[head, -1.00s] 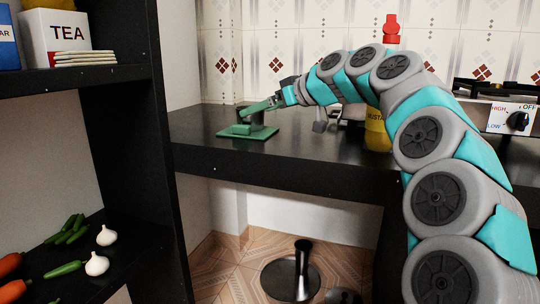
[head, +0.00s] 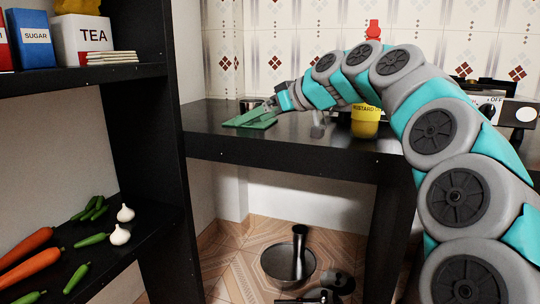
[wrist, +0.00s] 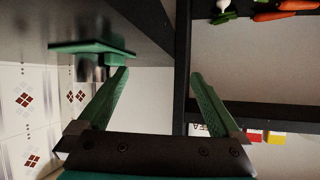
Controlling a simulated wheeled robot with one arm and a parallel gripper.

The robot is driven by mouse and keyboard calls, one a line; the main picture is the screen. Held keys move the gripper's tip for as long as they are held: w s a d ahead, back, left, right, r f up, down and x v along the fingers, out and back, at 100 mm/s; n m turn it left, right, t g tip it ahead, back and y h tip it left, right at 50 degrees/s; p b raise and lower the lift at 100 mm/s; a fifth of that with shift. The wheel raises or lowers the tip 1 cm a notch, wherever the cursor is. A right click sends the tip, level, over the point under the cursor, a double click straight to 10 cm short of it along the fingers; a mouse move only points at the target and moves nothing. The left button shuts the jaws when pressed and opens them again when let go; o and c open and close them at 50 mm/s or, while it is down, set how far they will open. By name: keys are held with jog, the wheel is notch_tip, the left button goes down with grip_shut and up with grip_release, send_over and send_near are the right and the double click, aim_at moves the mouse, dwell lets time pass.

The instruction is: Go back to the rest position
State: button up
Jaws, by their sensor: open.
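My gripper (head: 262,108) is at the end of my arm, over the left part of the black counter. In the wrist view its two green fingers (wrist: 160,76) are spread wide with nothing between them.
A black shelf unit (head: 140,140) stands left, holding a tea box (head: 84,38), carrots (head: 28,262) and garlic (head: 120,236). A yellow mustard bottle (head: 365,122) stands behind my arm. A pan (head: 275,268) is on the floor below. The stove knob (head: 488,110) is at right.

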jog(key=s+d+f+m+g+h+p, duration=0.1)
jog(key=s+f+m+g+h+p, duration=0.1)
jog(key=s+f, duration=0.55)
jog(key=s+d+f+m+g+h+p, duration=0.15)
jog(key=s+f, duration=0.25)
jog(key=s, duration=0.7)
jog(key=s+d+f+m+g+h+p, duration=0.1)
jog(key=s+d+f+m+g+h, duration=0.1)
jog(key=s+d+f, duration=0.3)
jog(key=s+d+f+m+g+h+p, duration=0.1)
jog(key=s+d+f, duration=0.4)
jog(key=s, duration=0.8)
jog(key=s+d+f+m+g+h+p, duration=0.2)
jog(key=s+d+f, duration=0.3)
jog(key=s, duration=0.4)
jog(key=shift+s+d+f+m+g+h+p, duration=0.15)
jog(key=shift+s+f+m+g+h+p, duration=0.3)
jog(key=shift+m+h, duration=0.35)
